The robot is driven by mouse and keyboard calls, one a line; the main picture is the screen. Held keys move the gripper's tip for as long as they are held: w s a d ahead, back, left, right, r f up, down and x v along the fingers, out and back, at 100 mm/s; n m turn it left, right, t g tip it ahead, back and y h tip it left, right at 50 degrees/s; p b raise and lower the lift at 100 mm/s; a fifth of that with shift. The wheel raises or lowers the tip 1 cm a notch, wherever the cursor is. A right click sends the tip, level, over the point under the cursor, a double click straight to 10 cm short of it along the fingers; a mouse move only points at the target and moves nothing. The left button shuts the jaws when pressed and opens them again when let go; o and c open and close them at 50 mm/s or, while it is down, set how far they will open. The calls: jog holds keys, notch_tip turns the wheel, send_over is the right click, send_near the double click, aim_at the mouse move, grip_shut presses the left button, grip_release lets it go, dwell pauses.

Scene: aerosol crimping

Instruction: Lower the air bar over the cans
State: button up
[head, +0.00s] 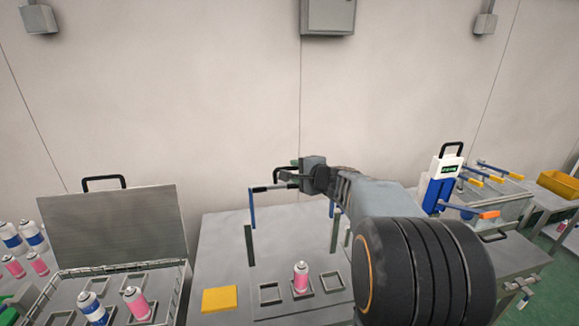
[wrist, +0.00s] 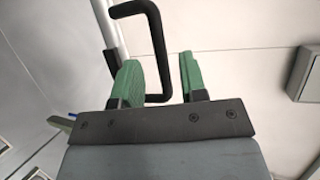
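The air bar (head: 270,188) is a thin grey bar with dark ends, raised across two blue uprights on the grey table. Its black looped handle (wrist: 160,55) shows close up in the wrist view, beside the bar's silver tube (wrist: 106,25). My gripper (head: 285,172) is at the raised bar in the head view. Its two green fingers (wrist: 160,75) stand apart, with part of the handle showing in the gap; I cannot tell whether they touch it. One pink can (head: 301,276) stands upright in the middle of three square nests, below the bar. My arm hides part of the right side.
An open grey case (head: 112,228) with pink and blue cans stands at the left. A yellow pad (head: 219,299) lies on the table (head: 216,249). A blue and white device (head: 440,183) and a wire basket (head: 506,204) stand at the right, behind my arm.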

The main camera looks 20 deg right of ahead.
aim_at(291, 169)
jog(key=shift+p+x, duration=0.35)
jog(key=shift+x, duration=1.75)
grip_shut()
